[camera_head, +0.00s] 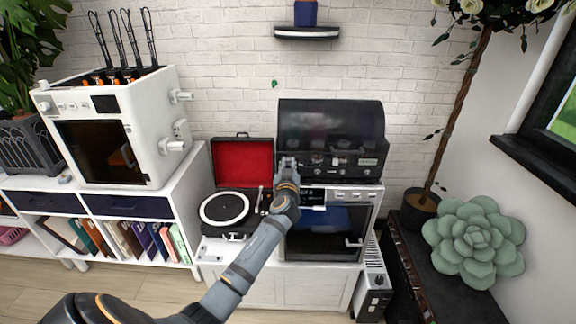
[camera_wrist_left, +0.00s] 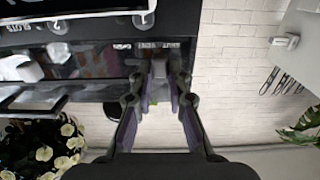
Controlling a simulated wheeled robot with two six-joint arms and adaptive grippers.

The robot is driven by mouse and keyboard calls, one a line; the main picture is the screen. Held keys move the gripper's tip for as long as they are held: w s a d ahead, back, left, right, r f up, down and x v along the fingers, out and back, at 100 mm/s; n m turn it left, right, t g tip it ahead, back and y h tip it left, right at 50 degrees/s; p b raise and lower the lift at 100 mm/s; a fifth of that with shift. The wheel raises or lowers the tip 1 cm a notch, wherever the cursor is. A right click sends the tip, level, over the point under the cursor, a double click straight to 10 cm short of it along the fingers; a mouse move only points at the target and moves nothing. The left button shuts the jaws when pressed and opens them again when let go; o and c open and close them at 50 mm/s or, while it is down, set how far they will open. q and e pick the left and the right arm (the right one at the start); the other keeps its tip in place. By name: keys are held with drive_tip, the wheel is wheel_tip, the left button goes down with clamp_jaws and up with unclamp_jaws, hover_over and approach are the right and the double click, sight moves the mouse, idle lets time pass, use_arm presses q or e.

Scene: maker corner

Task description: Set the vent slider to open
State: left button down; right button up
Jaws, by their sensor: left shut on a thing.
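A black machine with a dark see-through hood (camera_head: 330,120) stands on top of another box-shaped machine. My left gripper (camera_head: 287,172) is at the left end of its front panel. In the left wrist view, the fingers (camera_wrist_left: 163,85) are closed around a small pale grey tab (camera_wrist_left: 158,68) at the machine's edge, which appears to be the vent slider. The fingers hide part of the tab, and its exact setting cannot be read. My right gripper is not in view.
Below is a white and black machine (camera_head: 355,222) with a dark window. An open record player (camera_head: 228,208) with a red lid stands close on the left. A white printer (camera_head: 150,125) is farther left. A potted tree (camera_head: 418,208) stands right.

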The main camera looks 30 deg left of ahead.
sight(298, 159)
use_arm(q)
drive_tip(key=d+b, duration=0.1)
drive_tip(key=w+b, duration=0.1)
drive_tip(key=d+b, duration=0.1)
drive_tip(key=shift+w+d+f, duration=0.25)
drive_tip(key=shift+w+d, duration=0.05)
drive_tip(key=shift+d, duration=0.05)
drive_tip(key=shift+d+r, duration=0.1)
drive_tip(key=shift+r, duration=0.05)
drive_tip(key=c, duration=1.3)
unclamp_jaws()
drive_tip(key=shift+w+d, duration=0.15)
